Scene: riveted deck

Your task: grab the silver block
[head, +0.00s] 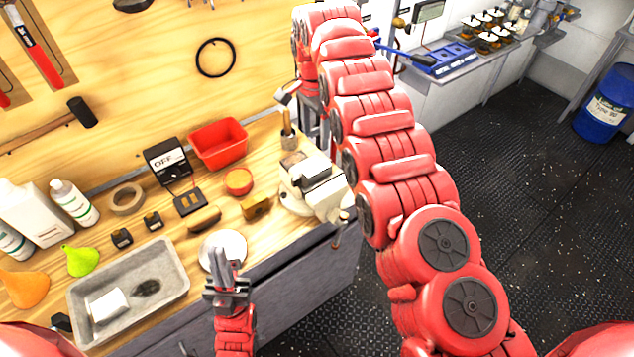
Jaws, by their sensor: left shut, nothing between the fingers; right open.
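I cannot single out a silver block with certainty. A small grey metal piece (289,94) shows above an upright handle at the back of the workbench, just left of my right gripper. A pale, block-like piece (106,305) lies in the grey tray (173,255). My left gripper (228,256) is shut and empty, its fingers pointing away over the bench's front edge, in front of a silver disc (222,244). My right arm arches up and then down at the back.
A pale vise (318,188) stands at the bench's right end. The dark deck (500,190) on the right has free room before a blue barrel (603,104).

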